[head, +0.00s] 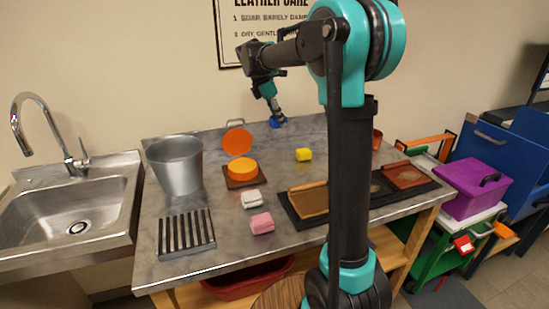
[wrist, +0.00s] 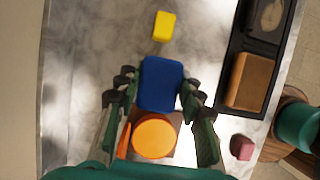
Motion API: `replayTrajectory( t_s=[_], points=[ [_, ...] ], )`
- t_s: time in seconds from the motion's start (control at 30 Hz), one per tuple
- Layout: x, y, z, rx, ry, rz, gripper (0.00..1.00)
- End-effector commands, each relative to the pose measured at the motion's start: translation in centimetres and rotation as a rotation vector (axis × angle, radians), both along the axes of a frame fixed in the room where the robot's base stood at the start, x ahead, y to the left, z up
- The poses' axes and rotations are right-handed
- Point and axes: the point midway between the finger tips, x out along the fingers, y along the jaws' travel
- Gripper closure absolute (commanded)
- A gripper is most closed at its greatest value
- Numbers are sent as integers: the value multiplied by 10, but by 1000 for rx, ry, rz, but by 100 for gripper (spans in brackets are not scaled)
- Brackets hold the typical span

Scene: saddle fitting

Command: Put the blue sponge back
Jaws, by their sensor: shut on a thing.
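The blue sponge (head: 276,122) is at the far back edge of the worktop in the head view. My gripper (head: 274,112) is right above it there, small and pointing down. In the wrist view the blue sponge (wrist: 161,83) sits between the two fingers of my gripper (wrist: 158,97), which are shut on it. It overlaps the view of the brown board with the orange round tin (wrist: 153,137). I cannot tell clearly how far the sponge is above the worktop.
On the worktop (head: 225,247) are a metal bucket (head: 176,165), a slatted rack (head: 186,233), an open orange tin (head: 243,167), a yellow sponge (head: 304,155), a white sponge (head: 251,199), a pink sponge (head: 262,223) and a dark tray (head: 290,213) with leather pieces. A sink (head: 75,220) stands left.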

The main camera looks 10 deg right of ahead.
Motion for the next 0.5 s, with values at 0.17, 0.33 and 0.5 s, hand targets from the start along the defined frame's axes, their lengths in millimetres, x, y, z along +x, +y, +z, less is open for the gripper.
replayTrajectory(
  t_s=[0.17,0.33,0.5],
  points=[
    [0,0,-45,0,0,-1,89],
    [0,0,-86,0,0,-1,89],
    [0,0,-112,0,0,-1,89]
  ],
)
